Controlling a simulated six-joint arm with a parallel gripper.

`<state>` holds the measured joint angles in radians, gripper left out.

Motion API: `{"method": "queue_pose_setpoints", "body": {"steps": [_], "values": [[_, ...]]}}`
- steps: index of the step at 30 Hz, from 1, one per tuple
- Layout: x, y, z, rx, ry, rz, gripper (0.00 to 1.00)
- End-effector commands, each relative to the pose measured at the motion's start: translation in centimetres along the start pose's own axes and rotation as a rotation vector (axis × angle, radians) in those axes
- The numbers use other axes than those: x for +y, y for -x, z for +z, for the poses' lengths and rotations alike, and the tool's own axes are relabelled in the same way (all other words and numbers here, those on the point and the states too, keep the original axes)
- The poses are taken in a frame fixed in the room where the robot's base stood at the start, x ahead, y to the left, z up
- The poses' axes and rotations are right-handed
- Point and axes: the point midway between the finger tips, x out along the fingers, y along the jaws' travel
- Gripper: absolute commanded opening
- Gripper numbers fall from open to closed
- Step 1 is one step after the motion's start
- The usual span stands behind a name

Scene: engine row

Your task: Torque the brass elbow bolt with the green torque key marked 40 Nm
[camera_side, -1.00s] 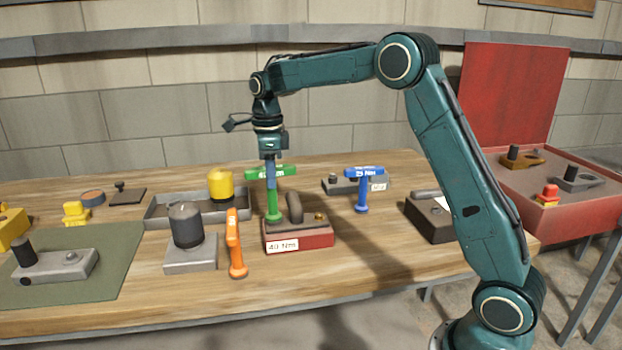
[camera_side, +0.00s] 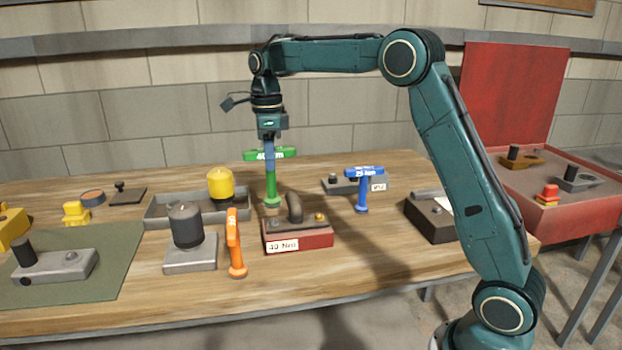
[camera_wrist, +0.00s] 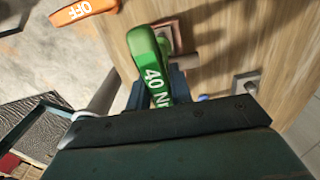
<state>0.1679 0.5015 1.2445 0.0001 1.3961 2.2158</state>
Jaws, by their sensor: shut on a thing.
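The green torque key (camera_side: 271,188) hangs upright in my gripper (camera_side: 270,166), which is shut on it just below its T-handle. Its foot appears behind and left of the dark elbow pipe (camera_side: 295,210). The wrist view shows the handle (camera_wrist: 154,68) reading 40 N, the rest hidden by my gripper (camera_wrist: 158,92). The elbow stands on a red block (camera_side: 300,241) labelled 40 Nm. A small brass bolt (camera_side: 320,217) sits on the block's top, right of the elbow, apart from the key.
An orange key (camera_side: 235,245) stands left of the red block, beside a grey block with a dark cylinder (camera_side: 187,225). A blue 25 Nm key (camera_side: 362,190) stands to the right. A grey tray (camera_side: 160,212) holds a yellow-topped part (camera_side: 220,184). A dark block (camera_side: 430,219) lies further right.

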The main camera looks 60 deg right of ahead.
Motion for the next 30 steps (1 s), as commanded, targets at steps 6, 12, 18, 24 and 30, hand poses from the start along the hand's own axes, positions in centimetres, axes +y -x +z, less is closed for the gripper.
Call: {"method": "queue_pose_setpoints", "body": {"steps": [6, 12, 18, 24, 30], "values": [[-0.2, 0.4, -1.2, -0.003, -0.007, -0.004, 0.0], [-0.6, 1.0, -4.7, -0.004, -0.023, -0.005, 0.0], [-0.6, 1.5, -9.0, -0.004, -0.041, -0.003, 0.0], [-0.4, 1.8, -11.3, -0.005, -0.048, -0.004, 0.0], [-0.3, 1.8, -11.6, -0.005, -0.048, -0.004, 0.0]]}}
